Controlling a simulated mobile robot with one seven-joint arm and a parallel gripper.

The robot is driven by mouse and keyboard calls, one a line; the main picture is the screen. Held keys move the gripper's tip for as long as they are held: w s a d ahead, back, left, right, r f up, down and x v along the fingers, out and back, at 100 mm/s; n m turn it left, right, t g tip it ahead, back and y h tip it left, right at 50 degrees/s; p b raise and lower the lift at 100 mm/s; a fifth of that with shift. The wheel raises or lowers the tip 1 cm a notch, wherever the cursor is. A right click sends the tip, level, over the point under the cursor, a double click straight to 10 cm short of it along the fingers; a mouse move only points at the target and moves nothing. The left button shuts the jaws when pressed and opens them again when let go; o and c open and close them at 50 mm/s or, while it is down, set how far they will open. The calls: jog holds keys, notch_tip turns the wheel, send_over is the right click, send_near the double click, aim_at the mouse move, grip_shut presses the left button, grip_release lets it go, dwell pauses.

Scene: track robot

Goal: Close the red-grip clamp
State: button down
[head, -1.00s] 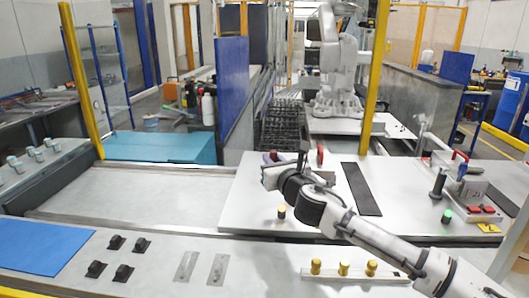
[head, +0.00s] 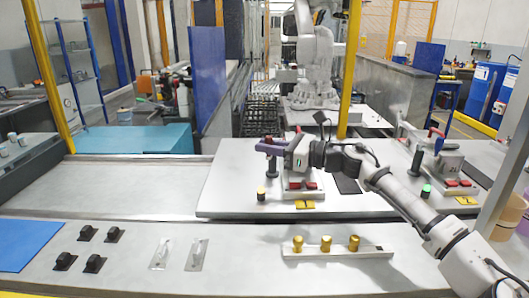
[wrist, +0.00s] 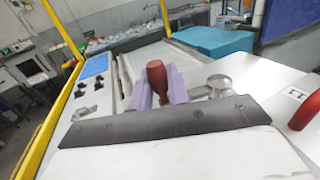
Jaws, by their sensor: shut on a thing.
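The clamp's dark red grip (wrist: 156,72) stands upright between the purple fingers of my gripper (wrist: 158,90) in the wrist view. My gripper is shut on it. A metal part with a round end (wrist: 219,86) shows just right of the fingers; how it joins the grip is not clear. A base with red pads (head: 300,186) sits below my gripper's wrist.
A yellow-topped knob (head: 261,193) stands left of the base. A similar station with red pads (head: 459,183) and a black post (head: 415,163) is at right. A bright red curved part (wrist: 306,110) shows at the wrist view's right edge. The left bench is mostly clear.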

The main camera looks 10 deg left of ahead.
jog(key=shift+d+n+g, duration=0.15)
jog(key=shift+n+g, duration=0.15)
jog(key=shift+g, duration=0.2)
jog(key=c, duration=1.4)
grip_release()
jog(key=d+b, duration=0.1)
jog(key=d, duration=0.3)
jog(key=d+b, duration=0.1)
jog(key=d, duration=0.3)
jog(key=s+d+b, duration=0.1)
jog(key=d, duration=0.3)
jog(key=shift+s, duration=0.1)
